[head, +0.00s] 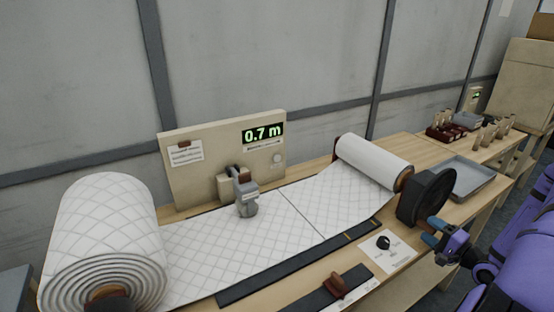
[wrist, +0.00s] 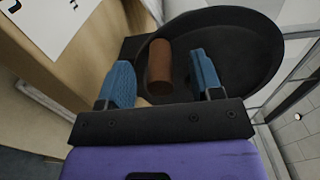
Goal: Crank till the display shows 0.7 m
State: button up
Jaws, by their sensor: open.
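The display (head: 262,133) on the upright board reads 0.7 m in green. The black crank wheel (head: 428,196) stands at the right end of the take-up roll (head: 373,161). In the wrist view the crank disc (wrist: 235,55) fills the upper middle, with its brown handle (wrist: 159,66) standing out toward me. My gripper (head: 432,232) is in front of the wheel. In the wrist view my gripper (wrist: 162,82) is open, with one blue finger on each side of the handle and visible gaps between. White quilted wadding runs from the large supply roll (head: 105,235) to the take-up roll.
A grey measuring head (head: 246,200) stands over the wadding. A black bar (head: 300,262) runs along the front edge, with a brown-knobbed slider (head: 336,285) before it. A card with a black knob (head: 383,243) lies near the wheel. A grey tray (head: 470,177) sits behind the wheel.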

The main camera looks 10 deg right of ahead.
jog(key=v, duration=1)
dwell(0.4)
jog(key=shift+r, duration=0.1)
jog(key=w+a+r+n+g+y, duration=0.3)
jog(key=a+r+n+g, duration=0.3)
jog(key=a+r, duration=0.45)
jog(key=w+a+r+n+g+y, duration=0.3)
jog(key=a+r+n+g+y, duration=0.1)
jog(key=a+r+g, duration=0.6)
jog(key=s+a+r+n+t+h, duration=0.2)
jog(key=s+a+r+h, duration=0.4)
jog(key=r, duration=0.3)
jog(key=s+a+r+n+t+h, duration=0.2)
jog(key=s+a+r+h, duration=0.3)
jog(key=r, duration=0.5)
jog(key=shift+s+a+n+h, duration=0.4)
jog(key=shift+s+h, duration=0.1)
jog(key=shift+s, duration=0.05)
